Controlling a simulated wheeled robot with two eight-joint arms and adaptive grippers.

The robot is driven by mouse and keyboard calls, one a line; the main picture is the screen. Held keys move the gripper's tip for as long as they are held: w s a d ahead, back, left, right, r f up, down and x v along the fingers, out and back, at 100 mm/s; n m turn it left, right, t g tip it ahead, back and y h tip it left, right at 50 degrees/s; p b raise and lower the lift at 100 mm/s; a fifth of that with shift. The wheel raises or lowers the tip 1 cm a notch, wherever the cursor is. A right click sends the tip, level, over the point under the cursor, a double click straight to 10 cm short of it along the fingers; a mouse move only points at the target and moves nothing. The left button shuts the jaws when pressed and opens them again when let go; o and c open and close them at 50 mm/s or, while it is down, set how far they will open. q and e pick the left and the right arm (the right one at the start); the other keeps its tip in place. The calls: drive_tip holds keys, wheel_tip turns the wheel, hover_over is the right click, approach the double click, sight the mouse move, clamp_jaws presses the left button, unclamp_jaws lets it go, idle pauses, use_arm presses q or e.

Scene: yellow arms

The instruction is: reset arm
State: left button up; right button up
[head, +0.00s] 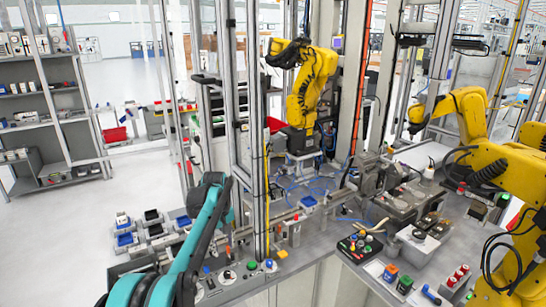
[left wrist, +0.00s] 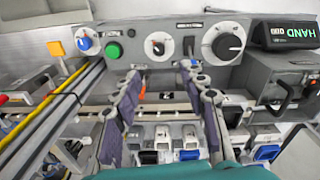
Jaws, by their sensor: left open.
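My left arm (head: 202,227) is teal and comes in from the lower left of the head view, bent at a dark joint near the middle. In the head view I cannot make out its fingers clearly. In the left wrist view my left gripper (left wrist: 163,82) shows two dark, patterned fingers spread apart with nothing between them. Beyond the fingers is a grey control panel (left wrist: 215,22) with a green button (left wrist: 114,50), a blue-and-white knob (left wrist: 86,41) and black dials. I see no contact with it. My right gripper is not in view.
Small trays (head: 154,216) with blue and black bins stand left of my arm. A metal post (head: 258,130) rises close to it. Yellow robot arms (head: 310,85) stand beyond and at the right (head: 510,175). The grey floor at the left (head: 60,235) is clear.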

use_arm(q)
drive_tip(key=s+d+r+m+t+b, duration=0.1)
drive_tip(key=s+r+m+t+b, duration=0.15)
drive_tip(key=s, duration=0.65)
drive_tip(key=s+d+r+m+t+b, duration=0.1)
drive_tip(key=s+r+m, duration=0.15)
drive_tip(key=s, duration=0.65)
drive_tip(key=s+f+m+t+b, duration=0.1)
drive_tip(key=s+f, duration=0.4)
drive_tip(key=s, duration=0.4)
drive_tip(key=s+f+m+t+b, duration=0.1)
drive_tip(key=s+f+m+t, duration=0.1)
drive_tip(key=s+f, duration=0.3)
drive_tip(key=s, duration=0.3)
drive_tip(key=shift+s+d+f+m, duration=0.3)
drive_tip(key=shift+s+d, duration=0.05)
